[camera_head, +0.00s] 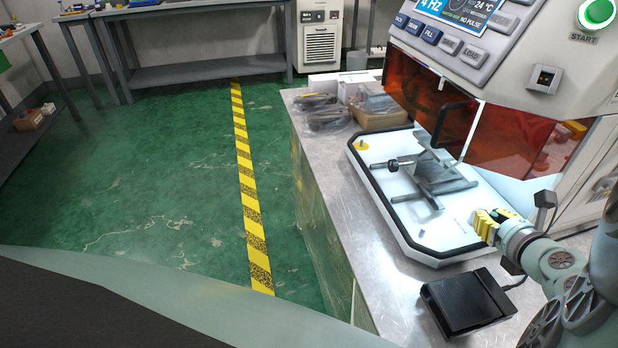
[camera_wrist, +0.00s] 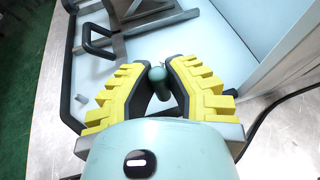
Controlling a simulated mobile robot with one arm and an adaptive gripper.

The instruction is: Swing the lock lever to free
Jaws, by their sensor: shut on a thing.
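My gripper (camera_head: 487,224) has yellow stepped fingers and is at the right front part of the machine's white tray. In the wrist view my gripper (camera_wrist: 159,82) is shut on a small grey-green rounded grip, which I take for the lock lever (camera_wrist: 160,80). The lever's grip lies between the two fingertips. Its lower end and its pivot are hidden by the fingers, so I cannot tell its angle. In the head view the fingers cover the lever.
An orange shield (camera_head: 415,95) with a black handle (camera_head: 455,125) hangs above. A black box (camera_head: 468,300) lies in front.

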